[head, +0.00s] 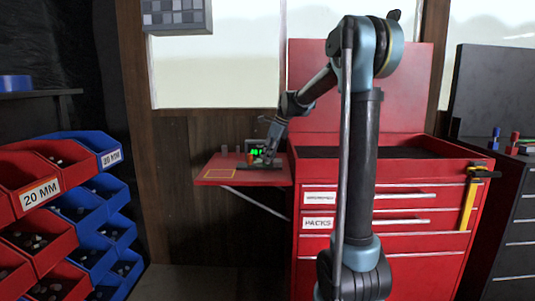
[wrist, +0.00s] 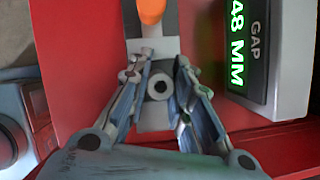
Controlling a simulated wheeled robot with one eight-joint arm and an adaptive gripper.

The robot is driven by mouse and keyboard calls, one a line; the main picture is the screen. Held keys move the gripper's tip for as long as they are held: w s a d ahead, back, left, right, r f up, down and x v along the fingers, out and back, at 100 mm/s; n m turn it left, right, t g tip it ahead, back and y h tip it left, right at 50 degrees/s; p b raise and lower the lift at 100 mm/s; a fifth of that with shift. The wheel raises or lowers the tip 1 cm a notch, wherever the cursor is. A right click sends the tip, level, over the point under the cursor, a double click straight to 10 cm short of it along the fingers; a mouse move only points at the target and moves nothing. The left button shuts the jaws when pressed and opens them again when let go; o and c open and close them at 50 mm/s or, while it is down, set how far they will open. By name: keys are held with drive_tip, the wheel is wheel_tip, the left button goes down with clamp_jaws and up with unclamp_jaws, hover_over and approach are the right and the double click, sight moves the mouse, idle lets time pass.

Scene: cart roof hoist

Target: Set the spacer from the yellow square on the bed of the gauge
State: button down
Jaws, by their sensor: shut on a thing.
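My gripper (wrist: 165,60) is shut on the spacer (wrist: 158,87), a grey piece with a dark round hole, seen end-on between the fingers in the wrist view. The grey bed of the gauge (wrist: 150,122) shows beneath and around it; I cannot tell whether the spacer touches the bed. The gauge display (wrist: 248,50) reads GAP 48 MM, at the right. An orange part (wrist: 151,10) is ahead of the fingertips. In the head view, my gripper (head: 271,160) is at the gauge, and the yellow square (head: 220,173) on the red shelf looks empty.
The small red shelf (head: 205,181) also carries small dark upright pieces (head: 224,150) at its back. A red tool cabinet (head: 400,210) stands right of the shelf. Red and blue bins (head: 108,190) fill the left side. A yellow caliper (head: 469,200) hangs at the cabinet's right.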

drive_tip(key=shift+f, duration=0.4)
idle(0.8)
drive_tip(key=c, duration=1.4)
unclamp_jaws()
drive_tip(key=shift+o, duration=0.2)
